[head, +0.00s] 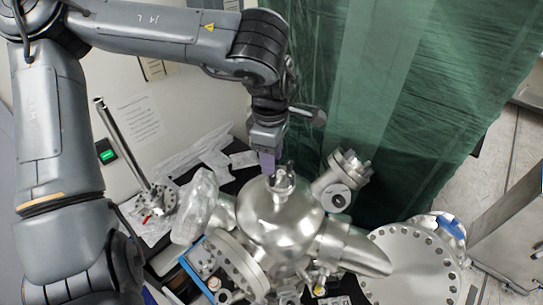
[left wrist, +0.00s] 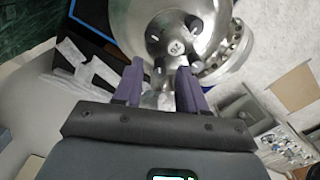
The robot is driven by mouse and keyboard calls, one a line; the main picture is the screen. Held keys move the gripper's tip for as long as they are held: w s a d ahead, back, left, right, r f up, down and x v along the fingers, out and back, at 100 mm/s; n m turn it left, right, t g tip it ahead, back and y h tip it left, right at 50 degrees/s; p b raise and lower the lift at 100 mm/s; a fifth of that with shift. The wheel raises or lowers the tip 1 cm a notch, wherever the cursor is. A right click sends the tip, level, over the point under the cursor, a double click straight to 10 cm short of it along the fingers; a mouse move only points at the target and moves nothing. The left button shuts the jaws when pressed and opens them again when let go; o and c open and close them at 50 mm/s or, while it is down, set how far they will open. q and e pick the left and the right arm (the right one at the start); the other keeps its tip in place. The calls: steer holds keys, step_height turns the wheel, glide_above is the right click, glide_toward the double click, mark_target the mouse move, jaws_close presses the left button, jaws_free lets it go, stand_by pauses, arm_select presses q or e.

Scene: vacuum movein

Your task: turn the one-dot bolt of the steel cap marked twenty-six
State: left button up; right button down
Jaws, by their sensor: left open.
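The steel cap (head: 283,183) stands on top of a round steel vessel, with dark bolts sticking up from it. My left gripper (head: 267,168) hangs just above the cap, pointing down. In the left wrist view its purple fingers (left wrist: 160,66) are apart, with the near edge of the cap between and beyond their tips. I cannot tell whether they touch a bolt. My right gripper is not in view.
The round steel vessel (head: 280,228) has ports on several sides, one wrapped in clear plastic (head: 196,207). A short flanged port (head: 342,180) rises close right of the cap. A large bolted flange (head: 412,265) lies lower right. A green curtain (head: 375,100) hangs behind.

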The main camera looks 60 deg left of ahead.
arm_select(q)
step_height(320, 180, up, 10)
steer(key=b, duration=0.1)
steer(key=shift+s+r, duration=0.15)
steer(key=shift+r, duration=0.1)
stand_by(0.4)
